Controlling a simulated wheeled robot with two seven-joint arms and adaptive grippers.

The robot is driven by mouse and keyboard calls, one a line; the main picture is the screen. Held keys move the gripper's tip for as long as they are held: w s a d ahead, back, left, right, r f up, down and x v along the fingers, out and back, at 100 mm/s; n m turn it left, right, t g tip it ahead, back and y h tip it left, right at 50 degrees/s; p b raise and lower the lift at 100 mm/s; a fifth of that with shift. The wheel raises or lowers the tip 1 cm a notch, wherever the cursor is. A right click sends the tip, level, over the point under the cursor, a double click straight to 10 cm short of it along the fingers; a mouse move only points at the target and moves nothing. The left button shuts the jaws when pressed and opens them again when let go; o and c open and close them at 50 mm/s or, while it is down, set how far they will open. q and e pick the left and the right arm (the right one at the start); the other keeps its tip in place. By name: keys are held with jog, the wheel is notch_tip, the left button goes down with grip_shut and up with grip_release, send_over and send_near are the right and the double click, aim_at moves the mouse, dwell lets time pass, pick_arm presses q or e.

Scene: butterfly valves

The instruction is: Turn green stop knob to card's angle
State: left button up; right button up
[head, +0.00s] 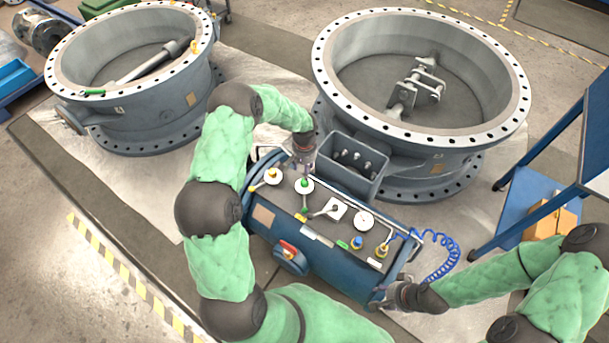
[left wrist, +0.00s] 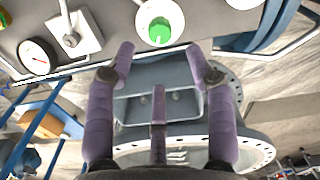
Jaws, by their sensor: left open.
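The green knob (head: 304,183) sits on a round white dial on top of a blue console (head: 325,265). In the left wrist view the green knob (left wrist: 159,30) is at the top centre, with the dial around it. My left gripper (head: 304,160) is just behind the knob in the head view. In the left wrist view its purple fingers (left wrist: 159,62) are spread and empty, with the knob beyond the tips. My right gripper (head: 388,299) is at the console's right end; its fingers are too unclear to judge. I cannot make out a card with an angle for certain.
The console top also carries a yellow knob (head: 272,174), a lever on a square plate (head: 335,209), a gauge (head: 363,220) and a blue knob (head: 357,242). An open grey box (head: 352,170) stands behind. A coiled blue hose (head: 443,255) hangs at right.

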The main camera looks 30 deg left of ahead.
pick_arm(q)
jog(key=shift+r, duration=1.8)
